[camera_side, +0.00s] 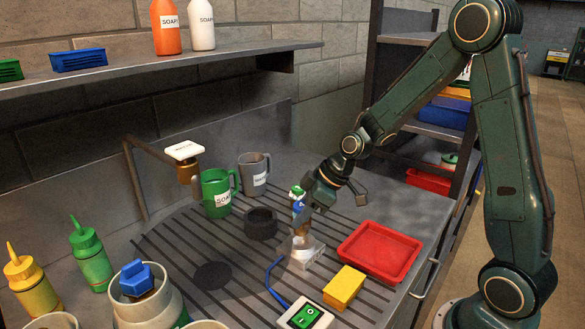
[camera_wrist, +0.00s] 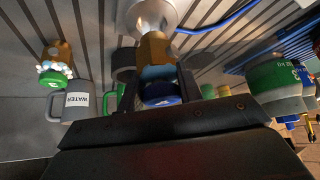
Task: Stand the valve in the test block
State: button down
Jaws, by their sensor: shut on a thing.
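The valve (camera_wrist: 155,50) has a blue cap and a brass body. My gripper (camera_side: 303,204) is shut on it near the cap, with dark fingers on both sides in the wrist view (camera_wrist: 157,88). The valve looks roughly upright. The test block (camera_side: 305,258) is a pale, partly clear piece on the ribbed drainboard, directly below my gripper. In the wrist view, the brass end overlaps the pale round opening of the block (camera_wrist: 153,14). How deep the brass end sits, and whether it touches bottom, I cannot tell.
A red tray (camera_side: 380,250), yellow sponge (camera_side: 344,287) and green switch box (camera_side: 306,316) stand nearby. A dark ring (camera_side: 261,223), green mug (camera_side: 216,193) and grey mug (camera_side: 254,172) stand behind left. A blue-topped piece (camera_side: 137,277) sits in a pot at front left.

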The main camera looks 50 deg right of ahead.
jog(key=shift+f, duration=1.85)
jog(key=shift+f, duration=0.1)
jog(key=c, duration=0.9)
grip_release()
jog(key=shift+c, duration=0.2)
jog(key=shift+v, duration=1.15)
jog(key=v, duration=1)
jog(key=shift+a, duration=0.1)
